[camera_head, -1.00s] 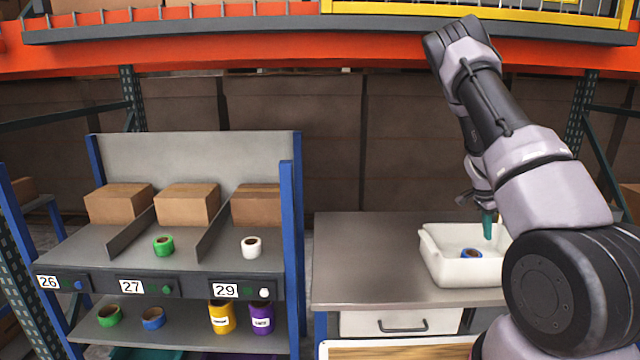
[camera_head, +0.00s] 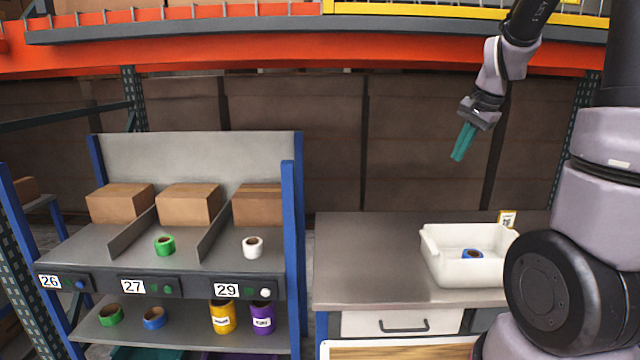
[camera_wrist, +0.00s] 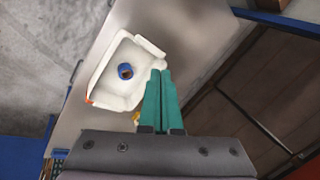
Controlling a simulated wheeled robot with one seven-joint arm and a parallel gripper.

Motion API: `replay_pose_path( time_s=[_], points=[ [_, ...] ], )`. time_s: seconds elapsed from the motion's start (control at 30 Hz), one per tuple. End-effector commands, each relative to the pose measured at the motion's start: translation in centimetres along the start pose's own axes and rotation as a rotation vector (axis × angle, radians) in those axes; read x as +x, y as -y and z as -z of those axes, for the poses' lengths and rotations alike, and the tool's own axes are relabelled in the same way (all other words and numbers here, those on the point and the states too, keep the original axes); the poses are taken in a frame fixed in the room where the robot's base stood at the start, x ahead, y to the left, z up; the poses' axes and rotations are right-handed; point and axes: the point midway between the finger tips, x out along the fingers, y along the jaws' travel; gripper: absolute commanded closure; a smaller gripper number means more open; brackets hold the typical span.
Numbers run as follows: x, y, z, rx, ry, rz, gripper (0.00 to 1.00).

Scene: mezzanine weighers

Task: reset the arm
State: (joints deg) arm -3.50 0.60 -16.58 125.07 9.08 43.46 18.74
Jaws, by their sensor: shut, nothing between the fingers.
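My gripper (camera_head: 463,142) hangs in the air above the back of the metal table, higher than the white tub and apart from it. Its teal fingers are together with nothing between them; they also show in the wrist view (camera_wrist: 162,88). My arm rises to the upper right of the head view.
The white tub (camera_head: 432,262) stands on the metal table (camera_head: 365,255) with a blue tape roll (camera_head: 472,254) inside. At left is a shelf rack (camera_head: 290,215) with cardboard boxes, tape rolls and number labels. An orange beam (camera_head: 230,60) crosses above. The table's left part is clear.

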Motion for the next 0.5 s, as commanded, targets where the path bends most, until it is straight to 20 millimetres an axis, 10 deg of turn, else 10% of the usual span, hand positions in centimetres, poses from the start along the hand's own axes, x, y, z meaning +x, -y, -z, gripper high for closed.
replay_pose_path(
  time_s=[0.2, 0.5],
  points=[
    [-8.1, -1.0, -7.1, -0.238, -0.022, 0.116, 1.00],
    [-14.3, -5.2, -15.3, -0.545, -0.120, 0.191, 1.00]
  ],
)
